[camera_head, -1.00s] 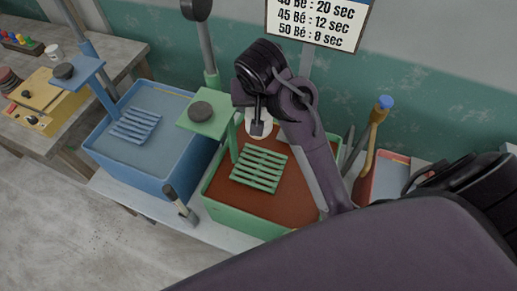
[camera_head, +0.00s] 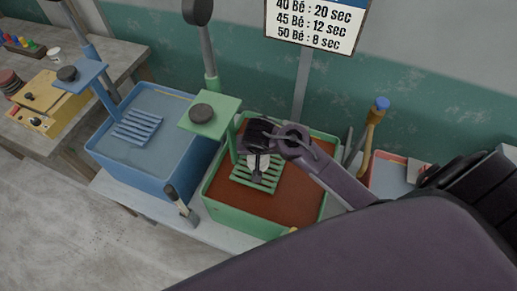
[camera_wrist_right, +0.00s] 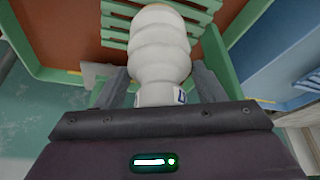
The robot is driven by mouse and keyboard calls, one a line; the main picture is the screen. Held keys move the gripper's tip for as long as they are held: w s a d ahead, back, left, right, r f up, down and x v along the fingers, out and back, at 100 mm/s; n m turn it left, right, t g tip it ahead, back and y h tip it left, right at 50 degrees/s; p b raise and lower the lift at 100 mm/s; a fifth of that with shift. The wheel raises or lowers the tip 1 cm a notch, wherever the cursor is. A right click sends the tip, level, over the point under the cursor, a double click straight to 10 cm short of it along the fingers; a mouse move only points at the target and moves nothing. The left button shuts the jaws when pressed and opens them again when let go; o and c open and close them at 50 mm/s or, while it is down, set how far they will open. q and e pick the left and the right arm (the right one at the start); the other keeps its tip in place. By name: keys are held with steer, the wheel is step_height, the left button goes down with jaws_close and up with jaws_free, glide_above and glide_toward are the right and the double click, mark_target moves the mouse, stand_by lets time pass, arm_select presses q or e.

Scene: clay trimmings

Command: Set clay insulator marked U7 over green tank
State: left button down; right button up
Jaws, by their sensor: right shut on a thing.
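The green tank (camera_head: 232,214) holds reddish-brown liquid and has a green slatted rack (camera_head: 268,186) in it. My right gripper (camera_head: 255,168) is over the rack and shut on a white ribbed clay insulator (camera_head: 254,160), mostly hidden by the gripper in the head view. In the right wrist view the insulator (camera_wrist_right: 160,50) stands out between the fingers of the gripper (camera_wrist_right: 163,88), with the slats behind it. A small blue mark shows near its base, too cut off to read. I cannot tell whether it touches the slats. My left gripper is not in view.
A blue tank (camera_head: 150,180) with its own rack stands to the left. A green post with a plate (camera_head: 212,125) rises at the green tank's left side. A brush (camera_head: 181,205) lies at the front edge between the tanks. A red-rimmed tray (camera_head: 390,175) is to the right.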

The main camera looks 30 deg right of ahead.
steer(key=shift+d+f, duration=0.1)
steer(key=shift+f, duration=0.25)
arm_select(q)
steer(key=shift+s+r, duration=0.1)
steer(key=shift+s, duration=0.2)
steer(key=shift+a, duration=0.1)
arm_select(e)
steer(key=shift+f, duration=0.1)
steer(key=o, duration=1.5)
steer(key=shift+f, duration=0.1)
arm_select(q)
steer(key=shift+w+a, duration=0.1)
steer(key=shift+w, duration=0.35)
